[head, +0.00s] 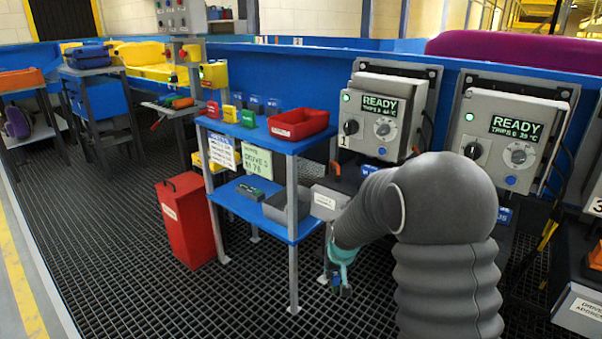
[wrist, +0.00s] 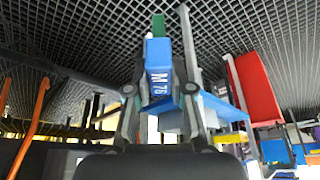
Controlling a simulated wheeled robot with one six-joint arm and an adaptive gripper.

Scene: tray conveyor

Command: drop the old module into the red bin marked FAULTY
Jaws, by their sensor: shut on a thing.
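My gripper (head: 341,283) hangs low over the floor grating, just right of the blue shelf stand, in the head view. In the wrist view its fingers are shut on a blue module (wrist: 158,70) with white "M 76" lettering and a green end. The module is hard to make out in the head view. A tall red bin (head: 187,222) with a white label stands on the floor left of the stand, apart from my gripper. A red bin-like shape (wrist: 256,88) also shows in the wrist view. The label is too small to read.
The blue two-level stand (head: 265,143) is between my gripper and the tall bin. Its top holds a red tray (head: 298,124) with a label and several small coloured modules; a grey box (head: 284,207) sits lower. Two READY panels stand behind. The grating at front left is clear.

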